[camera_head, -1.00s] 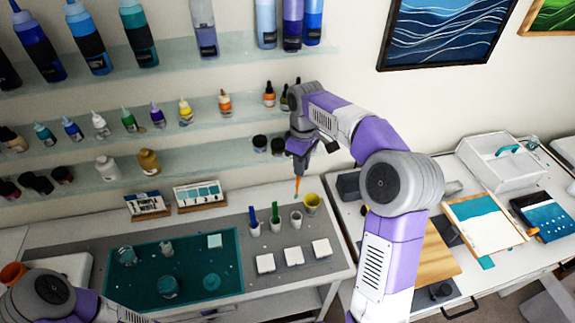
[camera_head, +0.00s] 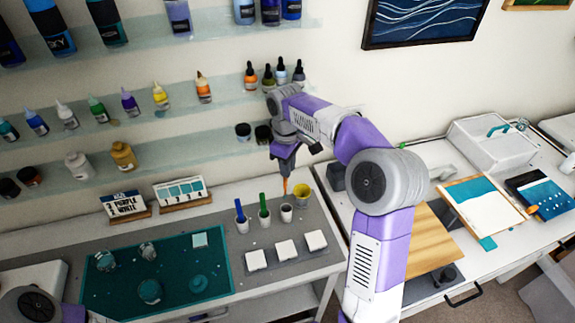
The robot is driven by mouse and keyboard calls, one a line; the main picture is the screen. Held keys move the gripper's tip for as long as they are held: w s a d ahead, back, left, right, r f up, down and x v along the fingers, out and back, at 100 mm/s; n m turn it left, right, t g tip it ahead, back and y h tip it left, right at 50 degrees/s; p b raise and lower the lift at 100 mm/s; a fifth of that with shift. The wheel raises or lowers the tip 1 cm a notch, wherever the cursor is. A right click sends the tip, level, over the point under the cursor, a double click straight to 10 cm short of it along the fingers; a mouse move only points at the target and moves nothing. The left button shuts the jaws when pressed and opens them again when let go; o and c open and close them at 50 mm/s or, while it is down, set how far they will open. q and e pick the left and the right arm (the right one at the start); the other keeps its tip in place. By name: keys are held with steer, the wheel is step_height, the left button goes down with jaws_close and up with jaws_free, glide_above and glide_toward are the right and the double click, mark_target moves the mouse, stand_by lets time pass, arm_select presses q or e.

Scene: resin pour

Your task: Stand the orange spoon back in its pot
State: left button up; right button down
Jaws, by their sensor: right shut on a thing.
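The orange spoon (camera_head: 285,186) hangs upright from my right gripper (camera_head: 284,175), which is shut on it. Its lower end is just above the rightmost of several small white pots (camera_head: 286,213); I cannot tell whether it has entered the rim. The two pots to its left hold a blue spoon (camera_head: 239,209) and a green spoon (camera_head: 263,204), both standing. My left arm shows at the lower left corner, but its gripper is out of view.
A yellow cup (camera_head: 303,193) stands right beside the empty-looking pot. White square blocks (camera_head: 285,250) lie in front. A teal mat (camera_head: 215,272) with clear cups is at left. Two sign stands (camera_head: 181,193) and bottle shelves (camera_head: 200,151) are behind.

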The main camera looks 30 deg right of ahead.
step_height(320, 180, down, 8)
steer(key=b, duration=0.5)
steer(key=shift+f+b, duration=0.25)
steer(key=shift+b, duration=0.1)
steer(key=c, duration=1)
jaws_free()
steer(key=shift+r, duration=0.15)
step_height(320, 180, up, 7)
steer(key=shift+r+p, duration=0.2)
steer(key=shift+p, duration=0.75)
